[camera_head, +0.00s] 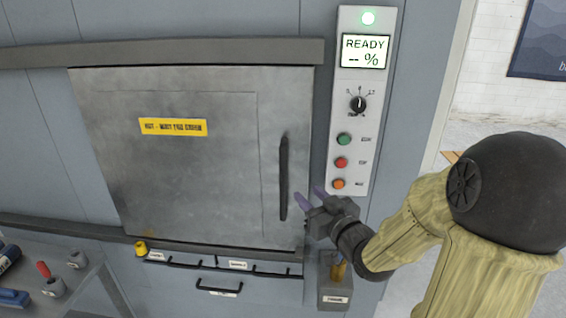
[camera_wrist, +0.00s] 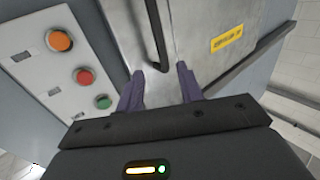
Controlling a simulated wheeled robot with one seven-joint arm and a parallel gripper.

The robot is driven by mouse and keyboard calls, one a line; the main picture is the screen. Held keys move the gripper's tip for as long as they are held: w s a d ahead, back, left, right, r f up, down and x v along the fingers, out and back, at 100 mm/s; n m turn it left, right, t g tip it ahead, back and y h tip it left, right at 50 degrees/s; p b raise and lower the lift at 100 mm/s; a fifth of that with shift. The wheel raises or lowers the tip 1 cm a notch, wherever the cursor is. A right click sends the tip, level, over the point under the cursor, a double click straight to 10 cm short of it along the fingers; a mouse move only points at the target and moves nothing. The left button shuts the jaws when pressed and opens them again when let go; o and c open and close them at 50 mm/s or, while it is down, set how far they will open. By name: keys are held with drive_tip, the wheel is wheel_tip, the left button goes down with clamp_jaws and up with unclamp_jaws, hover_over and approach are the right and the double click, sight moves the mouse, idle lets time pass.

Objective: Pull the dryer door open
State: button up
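The dryer door (camera_head: 200,170) is a grey metal panel with a yellow warning label (camera_head: 172,127), and it looks closed. Its black vertical handle (camera_head: 283,178) is near the right edge. In the wrist view the handle (camera_wrist: 156,35) is a dark bar ahead of the fingers, and the door (camera_wrist: 205,40) lies behind it. My gripper (camera_head: 309,197) is just right of the handle's lower part. In the wrist view my gripper (camera_wrist: 160,85) has its two purple fingers spread apart with nothing between the tips. The handle's end is just beyond them, apart from both fingers.
A control panel (camera_head: 347,100) with a READY screen and green, red and orange buttons stands right of the door. Below the door are black drawer handles (camera_head: 218,291) and a small grey box (camera_head: 335,285). A table (camera_head: 80,275) with tools is at lower left.

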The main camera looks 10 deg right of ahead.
sight(285, 172)
drive_tip(key=p+x, duration=0.8)
drive_tip(key=x, duration=0.6)
drive_tip(key=shift+f, duration=0.1)
drive_tip(key=shift+s, duration=0.1)
drive_tip(key=shift+c, duration=0.5)
clamp_jaws()
